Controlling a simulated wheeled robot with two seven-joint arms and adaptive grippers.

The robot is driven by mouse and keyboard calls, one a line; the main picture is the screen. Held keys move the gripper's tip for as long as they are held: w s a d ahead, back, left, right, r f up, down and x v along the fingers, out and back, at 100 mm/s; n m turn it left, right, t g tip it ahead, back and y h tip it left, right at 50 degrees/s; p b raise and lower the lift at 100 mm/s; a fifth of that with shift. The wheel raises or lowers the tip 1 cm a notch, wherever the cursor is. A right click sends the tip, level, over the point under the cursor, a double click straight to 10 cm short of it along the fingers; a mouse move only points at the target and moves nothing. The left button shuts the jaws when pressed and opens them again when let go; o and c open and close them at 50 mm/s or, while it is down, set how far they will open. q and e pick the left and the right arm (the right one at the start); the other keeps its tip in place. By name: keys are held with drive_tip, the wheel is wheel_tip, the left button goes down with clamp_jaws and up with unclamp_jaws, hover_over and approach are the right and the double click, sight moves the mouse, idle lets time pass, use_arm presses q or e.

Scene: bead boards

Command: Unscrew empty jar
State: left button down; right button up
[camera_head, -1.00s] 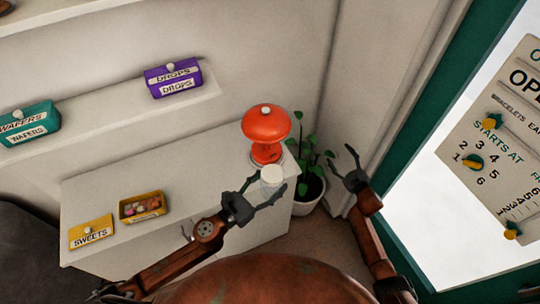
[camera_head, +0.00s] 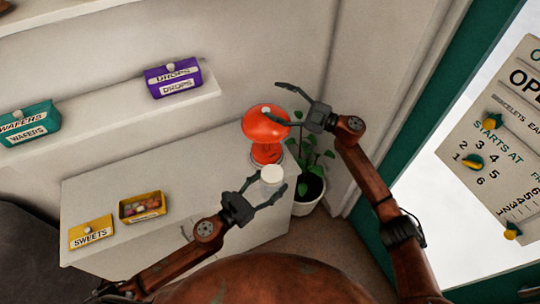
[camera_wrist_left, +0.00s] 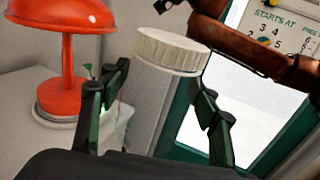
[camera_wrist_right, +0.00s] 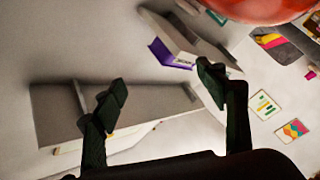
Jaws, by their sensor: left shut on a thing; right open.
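The jar (camera_head: 271,188) looks clear, with a round white lid (camera_head: 271,173) on top. My left gripper (camera_head: 264,192) is shut around the jar's body below the lid, holding it upright in front of the shelf unit. In the left wrist view the ribbed white lid (camera_wrist_left: 172,52) stands above the fingers; the see-through body between them is hard to make out. My right gripper (camera_head: 279,104) is open and empty, above and to the right of the jar in the head view, over the lamp. Its spread fingers show in the right wrist view (camera_wrist_right: 162,78) with nothing between them.
A red lamp (camera_head: 266,128) stands on the white counter (camera_head: 190,168) close to both grippers. A potted plant (camera_head: 308,192) is beside the counter. A yellow sweets box (camera_head: 91,232) and an open yellow tray (camera_head: 143,207) lie at the counter's left. Purple (camera_head: 173,78) and teal (camera_head: 28,124) boxes sit behind.

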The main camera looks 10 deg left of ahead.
drive_tip(key=s+a+r+n+g+h, duration=0.1)
drive_tip(key=s+a+g+h, duration=0.35)
drive_tip(key=s, duration=0.45)
drive_tip(key=s+a+n+g+h, duration=0.1)
drive_tip(key=s+a+g+h, duration=0.25)
drive_tip(key=s+a, duration=0.45)
drive_tip(key=m+t+h, duration=0.3)
drive_tip(key=m+h, duration=0.4)
drive_tip(key=h, duration=0.3)
hover_over(270, 174)
drive_tip(key=f, duration=0.3)
drive_tip(key=shift+s+a+f, duration=0.1)
drive_tip(key=shift+a, duration=0.3)
drive_tip(key=shift+d+h, duration=0.3)
drive_tip(key=shift+d, duration=0.05)
drive_tip(key=shift+d+f, duration=0.15)
drive_tip(key=shift+f, duration=0.05)
drive_tip(key=f, duration=0.7)
drive_tip(key=shift+w+f, duration=0.2)
drive_tip(key=shift+f, duration=0.05)
drive_tip(key=shift+c, duration=0.7)
